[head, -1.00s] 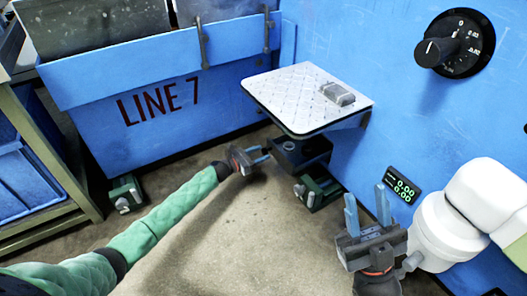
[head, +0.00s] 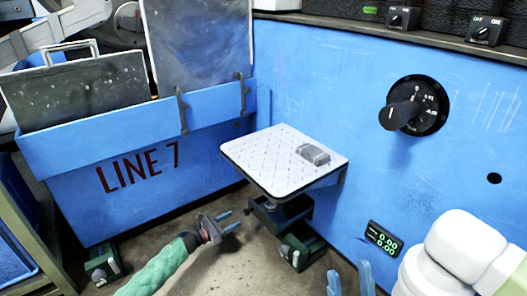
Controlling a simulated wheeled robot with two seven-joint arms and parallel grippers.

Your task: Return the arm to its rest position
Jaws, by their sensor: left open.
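My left gripper (head: 228,222) is at the end of the green-sleeved arm, low in the middle of the head view. It is open and empty, with its fingers pointing right. It is in front of and below the white patterned shelf (head: 262,172), apart from it. My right gripper (head: 350,279) shows only its two blue-grey fingers at the bottom edge. They stand upright and apart with nothing between them. The rest of that gripper is cut off by the frame. A grey block (head: 314,155) lies on the shelf near its right edge.
The blue LINE 7 bin (head: 205,150) stands on the left with dark panels. The blue machine wall (head: 320,80) carries a black dial (head: 413,105) and a small display (head: 383,239). A dark bracket (head: 280,212) sits under the shelf. Some floor (head: 160,230) is clear.

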